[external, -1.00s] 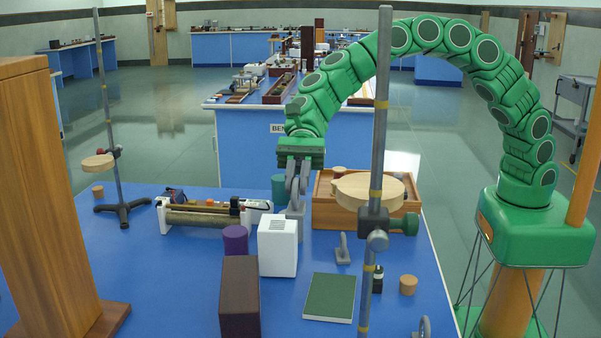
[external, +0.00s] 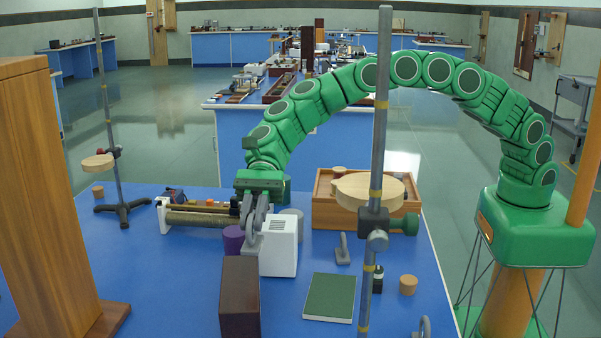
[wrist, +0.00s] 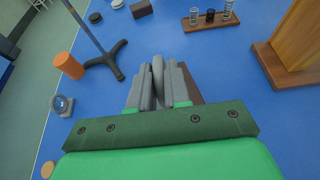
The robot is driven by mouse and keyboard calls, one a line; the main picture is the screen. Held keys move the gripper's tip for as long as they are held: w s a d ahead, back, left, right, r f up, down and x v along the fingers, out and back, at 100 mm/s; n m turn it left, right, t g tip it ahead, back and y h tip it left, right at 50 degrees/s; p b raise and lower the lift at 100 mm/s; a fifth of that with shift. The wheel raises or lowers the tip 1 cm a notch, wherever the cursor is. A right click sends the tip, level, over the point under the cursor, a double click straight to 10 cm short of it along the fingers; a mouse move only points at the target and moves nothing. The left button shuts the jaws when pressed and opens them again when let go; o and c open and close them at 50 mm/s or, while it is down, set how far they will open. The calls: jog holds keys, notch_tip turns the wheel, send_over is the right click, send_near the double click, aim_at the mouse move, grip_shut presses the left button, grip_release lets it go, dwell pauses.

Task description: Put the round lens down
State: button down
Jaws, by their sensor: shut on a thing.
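My gripper (external: 254,232) is shut on the round lens (external: 251,245), a grey piece seen nearly edge-on. In the external view it hangs at the upper left corner of the white box (external: 281,247), behind the dark brown block (external: 240,300) and beside the purple cylinder (external: 233,240). In the wrist view the lens rim (wrist: 158,78) shows between the grey fingers (wrist: 157,92). Its glass face and lower end are hard to make out. I cannot tell whether it touches anything below.
A wooden tray (external: 325,215), a rod stand (external: 375,215) with a round wooden plate, and a green book (external: 330,297) lie to the right. A wooden tower (external: 50,200) stands left. Bare blue table (external: 165,275) lies between tower and block.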

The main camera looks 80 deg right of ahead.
jog(key=shift+w+a+f, duration=0.4)
jog(key=shift+w+f, duration=0.2)
jog(key=shift+f, duration=0.25)
jog(key=shift+w+a+f, duration=0.35)
jog(key=shift+w+f, duration=0.25)
jog(key=shift+f, duration=0.25)
jog(key=shift+w, duration=0.1)
jog(key=shift+w+a+f, duration=0.1)
jog(key=shift+f, duration=1.55)
jog(key=shift+f, duration=0.1)
jog(key=c, duration=1.1)
grip_release()
jog(key=v, duration=1.2)
